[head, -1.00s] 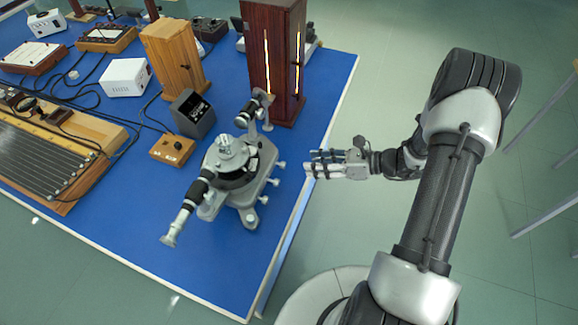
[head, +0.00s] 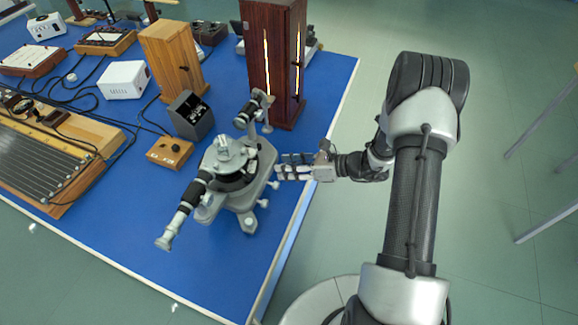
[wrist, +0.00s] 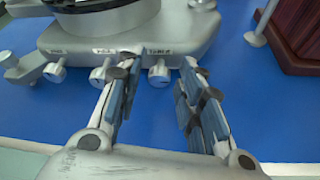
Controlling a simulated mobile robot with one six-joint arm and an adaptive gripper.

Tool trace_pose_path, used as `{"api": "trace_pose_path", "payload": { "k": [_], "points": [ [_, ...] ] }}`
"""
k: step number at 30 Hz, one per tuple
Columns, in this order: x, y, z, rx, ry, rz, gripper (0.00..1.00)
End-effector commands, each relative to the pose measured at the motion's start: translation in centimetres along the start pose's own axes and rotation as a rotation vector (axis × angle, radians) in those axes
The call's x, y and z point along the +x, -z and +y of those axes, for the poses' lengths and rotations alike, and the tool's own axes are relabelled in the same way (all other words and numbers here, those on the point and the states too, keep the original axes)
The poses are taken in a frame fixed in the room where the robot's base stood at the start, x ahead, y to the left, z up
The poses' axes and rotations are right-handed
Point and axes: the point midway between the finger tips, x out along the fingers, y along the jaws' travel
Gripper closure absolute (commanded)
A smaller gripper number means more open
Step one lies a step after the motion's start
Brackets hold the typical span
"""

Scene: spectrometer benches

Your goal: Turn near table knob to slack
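The grey spectrometer (head: 238,196) stands near the right edge of the blue bench, with small silver knobs along its base. In the wrist view a knob (wrist: 158,74) sits under a label that seems to read "TABLE". My gripper (head: 281,167) is beside the base on its right. In the wrist view its fingers (wrist: 158,66) are spread, one on each side of that knob, with gaps showing. A third knob (wrist: 54,71) is further left. The knobs' turned state cannot be read.
A dark wooden lamp housing (head: 272,65) with a lit slit stands behind the spectrometer. A small wooden box (head: 170,152) and a dark grey box (head: 191,116) are to its left. Open floor lies right of the bench edge (head: 301,200).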

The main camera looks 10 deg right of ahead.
Motion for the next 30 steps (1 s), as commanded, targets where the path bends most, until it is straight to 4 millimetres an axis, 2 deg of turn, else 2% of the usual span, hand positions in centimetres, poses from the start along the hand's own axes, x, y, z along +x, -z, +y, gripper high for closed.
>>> {"api": "trace_pose_path", "payload": {
  "k": [2,14,23,30],
  "points": [
    [-0.02,0.0,0.0,0.0,0.0,0.0,0.73],
    [-0.03,0.0,0.0,0.0,0.0,0.0,1.0],
    [-0.02,0.0,0.02,-0.015,0.006,0.0,1.0],
    [0.0,0.07,0.17,-0.108,0.045,0.0,1.0]
  ]
}}
